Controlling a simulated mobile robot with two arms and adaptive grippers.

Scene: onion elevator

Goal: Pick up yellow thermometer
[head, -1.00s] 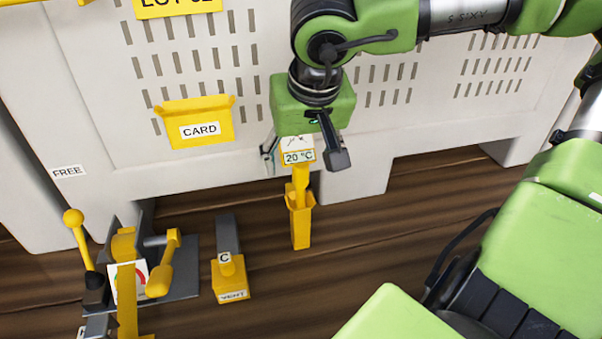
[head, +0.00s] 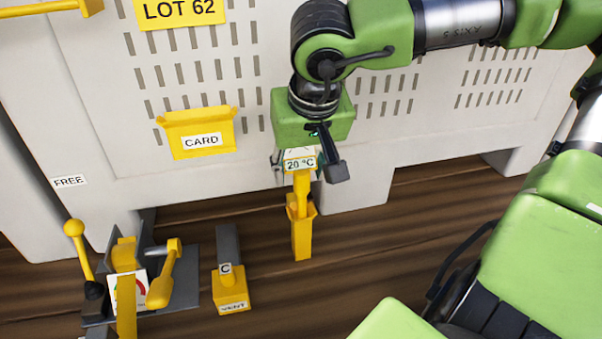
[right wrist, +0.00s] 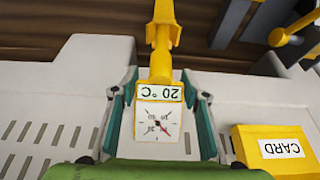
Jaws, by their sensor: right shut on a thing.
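The yellow thermometer (head: 301,185) stands upright, with a white dial head labelled "20 °C" and a yellow stem. Its lower stem is hidden in a yellow holder (head: 302,238) low in front of the crate. My right gripper (head: 303,165) comes from above and is shut on the thermometer's head. In the right wrist view, the dial (right wrist: 158,122) sits between the two fingers of the right gripper (right wrist: 158,98), and the stem runs away to the holder (right wrist: 163,28). My left gripper is not in view.
A large pale crate (head: 90,130) stands close behind, with a yellow "CARD" pocket (head: 197,122). Left of the holder are a yellow "VENT" piece (head: 233,288) and a yellow lever set (head: 160,288). Dark wooden floor (head: 385,240) is clear right of the holder.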

